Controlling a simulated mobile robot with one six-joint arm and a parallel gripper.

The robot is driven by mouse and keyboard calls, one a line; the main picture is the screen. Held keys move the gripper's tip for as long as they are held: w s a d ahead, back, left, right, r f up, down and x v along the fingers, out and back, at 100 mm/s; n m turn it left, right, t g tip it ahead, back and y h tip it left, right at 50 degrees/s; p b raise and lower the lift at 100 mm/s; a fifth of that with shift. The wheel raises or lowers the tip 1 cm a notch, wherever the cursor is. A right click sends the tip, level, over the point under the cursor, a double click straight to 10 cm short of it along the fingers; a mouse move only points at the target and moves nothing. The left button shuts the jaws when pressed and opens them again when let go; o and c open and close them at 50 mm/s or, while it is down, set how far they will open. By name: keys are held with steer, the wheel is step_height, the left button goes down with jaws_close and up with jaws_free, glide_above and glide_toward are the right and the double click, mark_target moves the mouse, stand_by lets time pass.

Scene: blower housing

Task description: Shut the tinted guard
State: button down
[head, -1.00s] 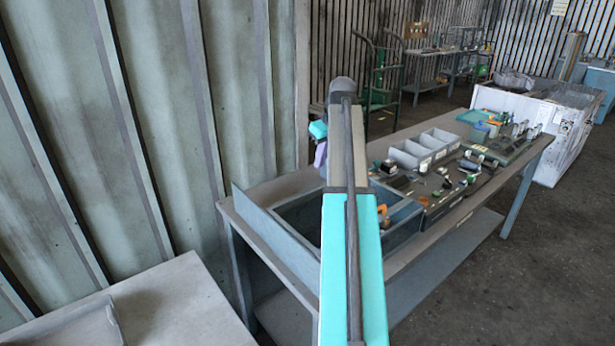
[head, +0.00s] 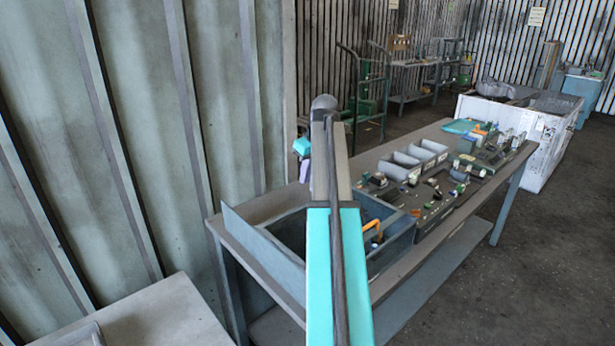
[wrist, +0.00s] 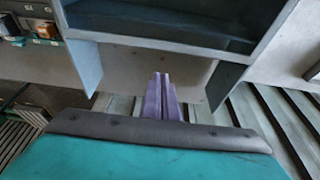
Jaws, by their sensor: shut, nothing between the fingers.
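I cannot pick out the tinted guard with certainty. A blue-grey open box (head: 395,250) sits on the near half of the bench, with a thin flat panel (head: 262,250) standing along its left side. In the wrist view the box (wrist: 180,42) is at the top, and two flat panels, one left (wrist: 86,66) and one right (wrist: 225,84), stick out from it. My gripper (wrist: 161,80) has its purple fingers together and empty, between these panels in the picture; contact cannot be told. In the head view my gripper (head: 304,170) is partly hidden behind my arm.
The bench (head: 400,275) also bears grey bins (head: 405,165) and several small parts. An orange-handled item (head: 372,228) is in or by the box. A corrugated wall (head: 130,130) is on the left, and a pale tabletop (head: 150,315) is at lower left. Floor is clear at right.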

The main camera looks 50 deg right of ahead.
steer(key=p+x, duration=0.3)
steer(key=x, duration=0.6)
steer(key=shift+s+a+r+p, duration=0.15)
steer(key=shift+s+p, duration=0.1)
steer(key=shift+s, duration=0.8)
steer(key=shift+s+a+r+p, duration=0.1)
steer(key=shift+s+p, duration=0.15)
steer(key=shift+s, duration=0.75)
steer(key=shift+s+a+f, duration=0.1)
steer(key=shift+s+a, duration=0.05)
steer(key=shift+s, duration=1.15)
steer(key=shift+w, duration=0.1)
steer(key=w, duration=0.4)
steer(key=b+v, duration=0.3)
steer(key=v, duration=0.7)
steer(key=shift+d, duration=0.25)
